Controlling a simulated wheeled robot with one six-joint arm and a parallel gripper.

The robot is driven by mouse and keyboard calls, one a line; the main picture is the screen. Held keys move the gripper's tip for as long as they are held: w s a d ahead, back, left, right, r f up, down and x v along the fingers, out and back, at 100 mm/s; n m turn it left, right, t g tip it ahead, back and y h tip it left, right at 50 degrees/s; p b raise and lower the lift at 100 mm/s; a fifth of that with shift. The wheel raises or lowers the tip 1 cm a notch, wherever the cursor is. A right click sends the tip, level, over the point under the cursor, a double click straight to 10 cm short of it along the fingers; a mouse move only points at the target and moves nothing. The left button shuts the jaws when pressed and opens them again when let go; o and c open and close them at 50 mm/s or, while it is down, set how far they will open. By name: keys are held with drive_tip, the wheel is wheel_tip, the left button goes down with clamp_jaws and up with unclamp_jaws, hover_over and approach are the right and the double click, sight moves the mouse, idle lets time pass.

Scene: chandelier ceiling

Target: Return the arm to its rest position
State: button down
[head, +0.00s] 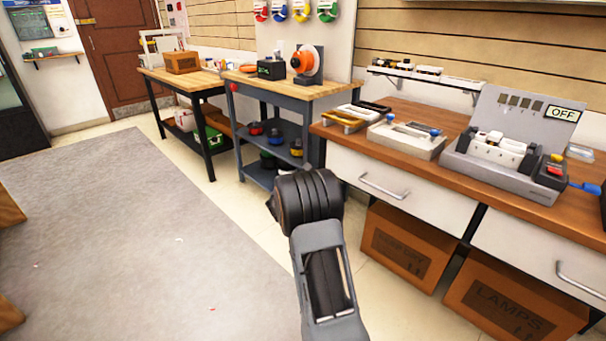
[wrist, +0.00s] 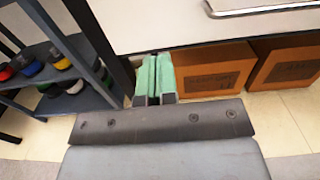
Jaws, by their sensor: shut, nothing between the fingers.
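My gripper (wrist: 154,82) shows in the wrist view with its two green-padded fingers close together and nothing between them. It hangs in the air in front of the workbench, with the white drawer front and cardboard boxes behind it. In the head view my dark grey arm rises from the bottom middle, and its elbow part stands in front of the bench's left end. The gripper itself cannot be made out in the head view.
A wooden workbench (head: 450,165) with white drawers stands at right, bearing trays and a grey device marked OFF (head: 512,150). Cardboard boxes (head: 408,247) sit beneath it. A shelved cart (head: 275,92) stands left of it.

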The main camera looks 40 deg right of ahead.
drive_tip(key=s+a+r+m+g+y+p, duration=0.1)
drive_tip(key=s+a+r+m+y+p, duration=0.3)
drive_tip(key=r+p, duration=0.35)
drive_tip(key=s+a+r+m+g+y+p, duration=0.2)
drive_tip(key=s+a+r+m+p, duration=0.35)
drive_tip(key=r, duration=0.35)
drive_tip(key=s+a+r+m+t+y+p, duration=0.2)
drive_tip(key=s+a+r+m+y+p, duration=0.3)
drive_tip(key=a+r+p, duration=0.3)
drive_tip(key=s+a+r+m+t+y+p, duration=0.1)
drive_tip(key=s+a+r+m+y+p, duration=0.4)
drive_tip(key=a+p, duration=0.5)
drive_tip(key=s+a+r+y, duration=0.2)
drive_tip(key=s+a+r, duration=0.1)
drive_tip(key=a, duration=0.3)
drive_tip(key=shift+a+r+t, duration=0.25)
drive_tip(key=shift+r+t, duration=0.1)
drive_tip(key=shift+t, duration=0.05)
drive_tip(key=shift+d, duration=0.1)
